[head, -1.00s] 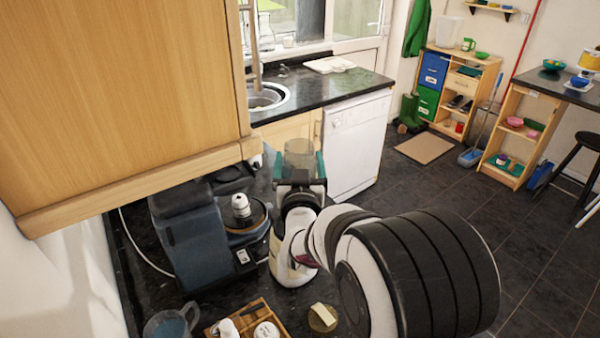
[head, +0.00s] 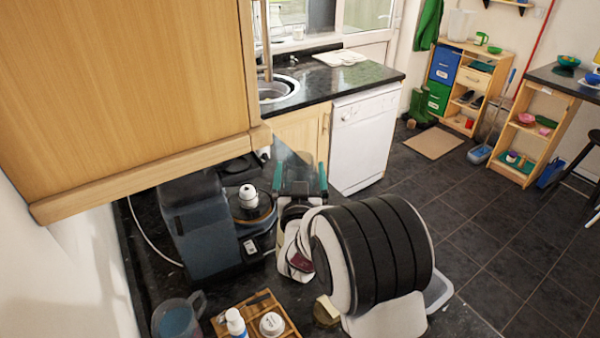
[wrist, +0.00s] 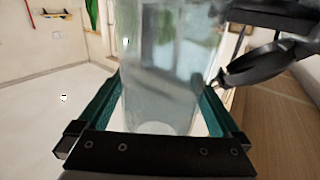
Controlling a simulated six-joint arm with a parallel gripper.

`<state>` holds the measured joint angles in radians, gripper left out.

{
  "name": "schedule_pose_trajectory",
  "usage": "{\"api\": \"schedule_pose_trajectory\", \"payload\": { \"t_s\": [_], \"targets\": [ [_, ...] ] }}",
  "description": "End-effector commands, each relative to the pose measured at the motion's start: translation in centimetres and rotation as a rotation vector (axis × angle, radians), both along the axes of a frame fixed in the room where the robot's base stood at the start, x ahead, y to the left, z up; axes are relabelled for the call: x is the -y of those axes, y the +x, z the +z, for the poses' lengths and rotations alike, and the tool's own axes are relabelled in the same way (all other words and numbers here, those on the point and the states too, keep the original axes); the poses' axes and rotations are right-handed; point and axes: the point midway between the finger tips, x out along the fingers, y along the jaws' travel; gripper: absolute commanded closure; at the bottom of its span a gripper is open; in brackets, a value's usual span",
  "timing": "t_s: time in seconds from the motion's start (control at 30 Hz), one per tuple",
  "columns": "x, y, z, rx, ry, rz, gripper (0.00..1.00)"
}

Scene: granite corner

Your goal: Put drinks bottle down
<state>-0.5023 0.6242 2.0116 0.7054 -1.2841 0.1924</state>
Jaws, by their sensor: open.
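A clear, see-through bottle (wrist: 160,75) fills the middle of the wrist view, which I take to be the drinks bottle. Its round base is nearest the camera. It stands between the two teal fingers of my gripper (wrist: 161,92), with a finger on each side. The jaws are open around it; whether either finger touches it I cannot tell. In the head view my gripper (head: 300,178) is over the dark worktop, right of a blue-grey machine (head: 198,232). The bottle is hard to make out there, and what its base rests on is hidden.
A wooden cupboard (head: 140,90) overhangs the left side. A jug (head: 176,320), a wooden tray (head: 285,330) with small items and a round board (head: 326,312) stand at the front. A white-fronted appliance (head: 365,140) and sink (head: 278,90) lie beyond.

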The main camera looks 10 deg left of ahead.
Motion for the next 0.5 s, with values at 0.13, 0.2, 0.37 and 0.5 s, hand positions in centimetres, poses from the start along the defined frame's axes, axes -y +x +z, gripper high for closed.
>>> {"api": "schedule_pose_trajectory", "payload": {
  "t_s": [0.13, 0.2, 0.37, 0.5],
  "targets": [
    [0.1, -1.0, 0.3, 0.000, -0.001, 0.002, 0.00],
    [0.4, -2.3, 0.3, -0.001, -0.002, 0.002, 0.00],
    [1.1, -6.0, 0.3, -0.001, -0.001, 0.002, 0.00],
    [1.7, -8.9, 0.3, -0.001, -0.002, 0.002, 0.00]
  ]
}}
